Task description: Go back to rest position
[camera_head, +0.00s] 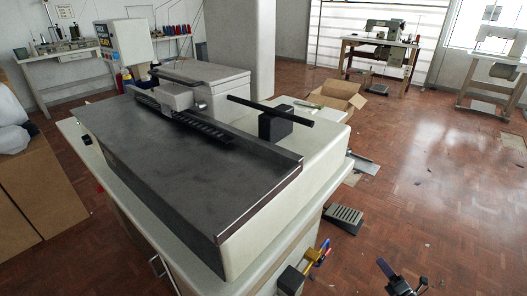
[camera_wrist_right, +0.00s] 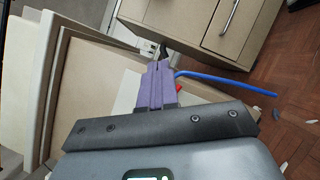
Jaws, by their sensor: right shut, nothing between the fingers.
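My right gripper (camera_head: 384,266) shows at the bottom right of the head view, low over the floor and to the right of the machine table. In the right wrist view its purple fingers (camera_wrist_right: 157,72) are together with nothing between them. They point toward a pale cabinet with a drawer (camera_wrist_right: 180,14). My left gripper is not in the head view. The buttonhole machine (camera_head: 180,140) stands on its table in the middle of the head view, apart from my right gripper.
Yellow and blue tools (camera_head: 318,256) stick out at the table's right side, left of my gripper. A foot pedal (camera_head: 344,218) lies on the floor. An open cardboard box (camera_head: 340,95) is farther back. The red-brown floor (camera_head: 440,190) at right is mostly clear.

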